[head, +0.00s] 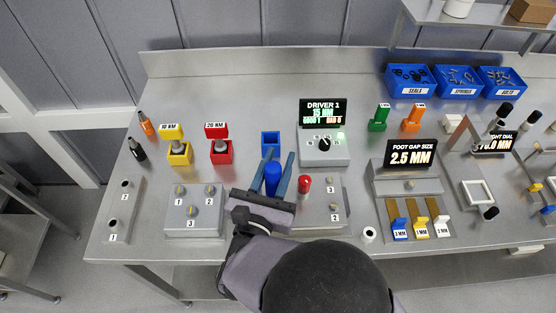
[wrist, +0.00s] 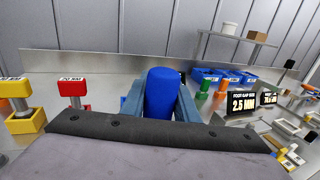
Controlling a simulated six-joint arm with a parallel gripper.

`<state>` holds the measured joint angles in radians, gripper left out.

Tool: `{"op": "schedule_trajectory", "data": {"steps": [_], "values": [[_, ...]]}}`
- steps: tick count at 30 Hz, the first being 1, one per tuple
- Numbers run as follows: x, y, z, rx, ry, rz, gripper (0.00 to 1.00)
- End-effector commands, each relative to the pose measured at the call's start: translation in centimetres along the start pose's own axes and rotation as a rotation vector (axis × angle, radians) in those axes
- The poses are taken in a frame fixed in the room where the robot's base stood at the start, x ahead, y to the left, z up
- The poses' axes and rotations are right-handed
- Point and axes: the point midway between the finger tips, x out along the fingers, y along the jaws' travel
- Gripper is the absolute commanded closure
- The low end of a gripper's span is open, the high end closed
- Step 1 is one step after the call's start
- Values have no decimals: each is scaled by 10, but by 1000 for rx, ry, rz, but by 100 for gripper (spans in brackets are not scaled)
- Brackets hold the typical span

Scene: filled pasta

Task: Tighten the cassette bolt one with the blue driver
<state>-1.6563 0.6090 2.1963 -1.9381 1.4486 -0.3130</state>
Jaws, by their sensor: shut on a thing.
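My gripper (head: 275,168) is shut on the blue driver (head: 272,180), which stands upright between the two blue-grey fingers. In the wrist view the driver (wrist: 162,93) fills the gap between the fingers. The gripper is over the left side of a grey block (head: 320,219) with bolts marked 3 and 2 at its right. A bolt one on that block is not visible; my gripper covers that side. Another grey block (head: 180,222) to the left has bolts marked 1, 2 and 3. I cannot tell which block is the cassette. The driver's tip is hidden.
An empty-looking blue holder (head: 270,138) stands behind the gripper. A red-topped piece (head: 304,184) stands close to its right. The driver display (head: 323,110) reads 15 NM, with a green light on the box below. Yellow (head: 179,154) and red (head: 221,153) holders stand left.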

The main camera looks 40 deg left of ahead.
Motion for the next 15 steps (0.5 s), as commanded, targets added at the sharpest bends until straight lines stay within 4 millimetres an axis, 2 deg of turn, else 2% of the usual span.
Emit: {"op": "schedule_trajectory", "data": {"steps": [15], "values": [[0,0,-7,2,-3,0,100]]}}
